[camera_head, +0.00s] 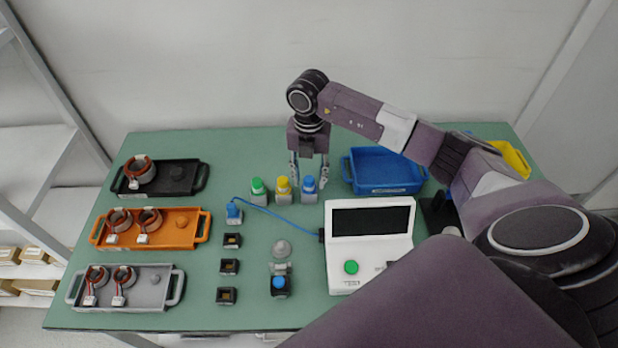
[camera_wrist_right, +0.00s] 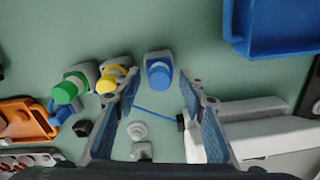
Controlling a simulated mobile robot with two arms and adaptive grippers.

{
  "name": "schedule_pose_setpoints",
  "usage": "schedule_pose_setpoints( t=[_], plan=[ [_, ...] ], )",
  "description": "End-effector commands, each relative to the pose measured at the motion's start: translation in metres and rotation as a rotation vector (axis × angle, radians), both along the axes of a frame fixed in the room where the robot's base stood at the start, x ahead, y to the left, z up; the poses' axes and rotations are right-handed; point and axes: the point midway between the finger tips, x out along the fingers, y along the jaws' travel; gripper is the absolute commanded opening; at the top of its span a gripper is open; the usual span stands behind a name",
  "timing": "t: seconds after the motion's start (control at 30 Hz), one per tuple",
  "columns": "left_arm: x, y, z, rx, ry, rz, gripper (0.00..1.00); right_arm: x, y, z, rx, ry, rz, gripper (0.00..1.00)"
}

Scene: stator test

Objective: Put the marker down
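Three small grey markers with coloured caps stand upright in a row on the green table: a green-capped one (camera_head: 258,190), a yellow-capped one (camera_head: 283,189) and a blue-capped one (camera_head: 309,190). My right gripper (camera_head: 308,183) points down at the blue-capped marker, with its fingers apart. In the right wrist view the blue-capped marker (camera_wrist_right: 159,70) shows in the gap between the open fingertips (camera_wrist_right: 160,78), with a gap on each side. The yellow-capped marker (camera_wrist_right: 112,80) is just outside the left finger. My left gripper is out of view.
A blue bin (camera_head: 385,188) stands right of the gripper. A white tester (camera_head: 369,283) with a dark screen is in front. Black (camera_head: 196,177), orange (camera_head: 187,241) and grey (camera_head: 135,305) trays hold stators at the left. A blue cable and small dark blocks lie mid-table.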

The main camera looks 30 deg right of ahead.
Motion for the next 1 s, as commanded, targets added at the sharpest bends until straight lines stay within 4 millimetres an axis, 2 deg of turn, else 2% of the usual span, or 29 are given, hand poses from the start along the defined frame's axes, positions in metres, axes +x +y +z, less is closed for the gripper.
schedule_pose_setpoints(
  t=[0.3,0.5,0.7,1.0],
  plan=[
    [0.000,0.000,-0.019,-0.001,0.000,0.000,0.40,0.003,0.000,0.070,0.000,-0.010,0.000,0.38],
    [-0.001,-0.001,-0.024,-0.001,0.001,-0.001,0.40,0.002,0.000,0.101,0.001,-0.006,-0.001,0.38],
    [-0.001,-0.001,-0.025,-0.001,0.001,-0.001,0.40,0.001,0.000,0.112,0.001,-0.004,0.000,0.38],
    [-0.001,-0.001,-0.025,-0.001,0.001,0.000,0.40,0.001,0.000,0.112,0.001,-0.004,0.000,0.38]
  ],
)
